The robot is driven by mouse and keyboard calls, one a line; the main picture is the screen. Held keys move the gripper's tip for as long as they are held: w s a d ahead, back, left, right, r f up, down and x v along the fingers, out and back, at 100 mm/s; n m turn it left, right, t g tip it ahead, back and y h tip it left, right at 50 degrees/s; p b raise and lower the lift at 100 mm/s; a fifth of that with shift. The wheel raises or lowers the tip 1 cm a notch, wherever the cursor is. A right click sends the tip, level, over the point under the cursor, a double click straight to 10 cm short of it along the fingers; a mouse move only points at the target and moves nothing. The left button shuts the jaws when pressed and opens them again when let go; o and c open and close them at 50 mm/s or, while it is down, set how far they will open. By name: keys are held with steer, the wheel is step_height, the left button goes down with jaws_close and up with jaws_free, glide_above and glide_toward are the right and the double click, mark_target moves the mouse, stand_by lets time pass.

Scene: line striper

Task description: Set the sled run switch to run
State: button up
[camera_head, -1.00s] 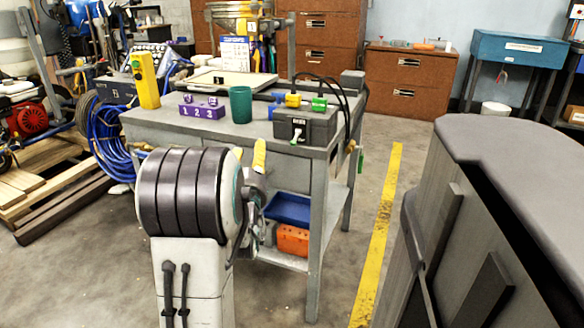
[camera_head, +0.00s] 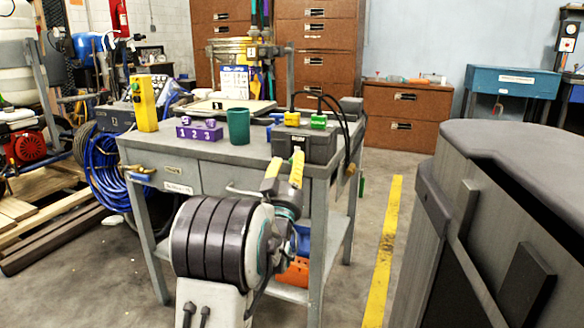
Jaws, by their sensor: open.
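A dark grey box (camera_head: 318,148) sits at the front right of the workbench, with a yellow plug and a green plug on top. A small pale lever showed on its front face a second ago; now my fingers hide that spot. I cannot read its label, so I cannot confirm it is the sled run switch or tell its setting. My gripper (camera_head: 284,169) has two yellow fingertips, apart and pointing up and away in front of the box's face. It is open, with nothing seen between the fingers. I cannot tell whether a fingertip touches the box.
The grey workbench (camera_head: 228,152) also holds a green cup (camera_head: 238,126), a purple numbered block (camera_head: 199,132) and a yellow button box (camera_head: 144,103). Blue hose (camera_head: 97,165) hangs at its left. A yellow floor line (camera_head: 382,255) crosses open floor at right.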

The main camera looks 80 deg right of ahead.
steer(key=shift+x, duration=0.9)
steer(key=shift+o, duration=0.3)
jaws_close()
